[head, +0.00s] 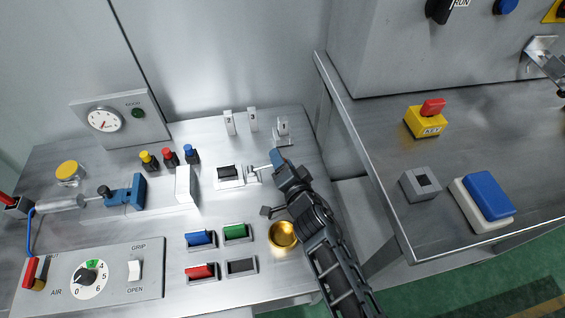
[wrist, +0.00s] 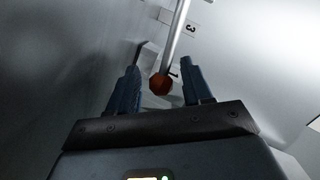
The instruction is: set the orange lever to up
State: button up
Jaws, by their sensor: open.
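The lever shows in the wrist view as a pale metal rod (wrist: 177,35) running down from the top edge, with a brownish-orange faceted knob (wrist: 160,84) at its near end. My gripper (wrist: 159,68) is open, one dark blue finger on each side of the knob. Gaps show on both sides, so the fingers do not visibly touch it. In the head view my gripper (head: 277,160) is at the right side of the left bench, just in front of a small metal bracket (head: 283,130). The orange knob cannot be made out there.
A black switch (head: 228,172) on a white plate sits left of my gripper. Upright tags stand behind, one marked 3 (head: 252,119). A brass bowl (head: 284,234) and coloured blocks in slots (head: 235,232) lie nearer. The right bench (head: 390,170) stands beyond a gap.

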jog(key=shift+c, duration=0.5)
grip_shut()
